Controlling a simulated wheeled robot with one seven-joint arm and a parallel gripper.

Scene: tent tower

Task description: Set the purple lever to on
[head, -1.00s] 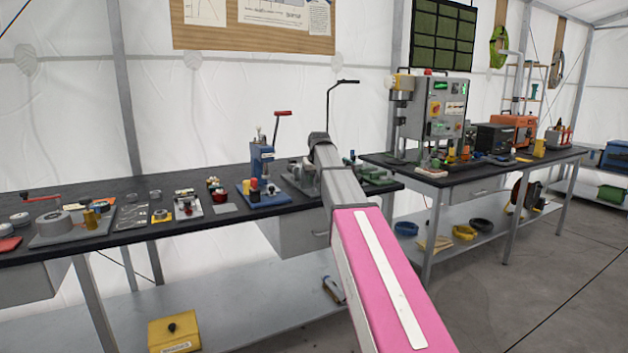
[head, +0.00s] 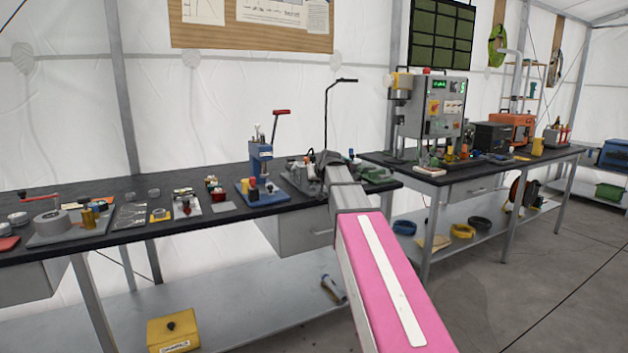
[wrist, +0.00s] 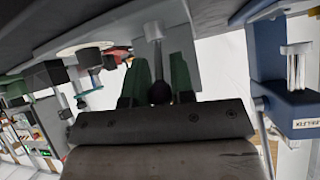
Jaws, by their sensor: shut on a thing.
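In the wrist view, my gripper (wrist: 160,70) has two dark green fingers, one on each side of a lever with a dark round knob (wrist: 160,93) and a thin grey rod (wrist: 154,45). The gripper is shut on this lever. The knob looks almost black, so I cannot confirm that it is purple. The rod runs into a grey part at the top of the picture. In the head view, my wrist is low over the far bench, beside a grey device (head: 298,178). My arm hides the fingers and the lever there, and no on or off marking is readable.
A blue press (head: 260,165) with a red-tipped handle stands left of my wrist; a blue frame (wrist: 268,75) is close on the right in the wrist view. Green parts (head: 372,172) lie to the right. A thin black stand (head: 327,110) rises behind.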

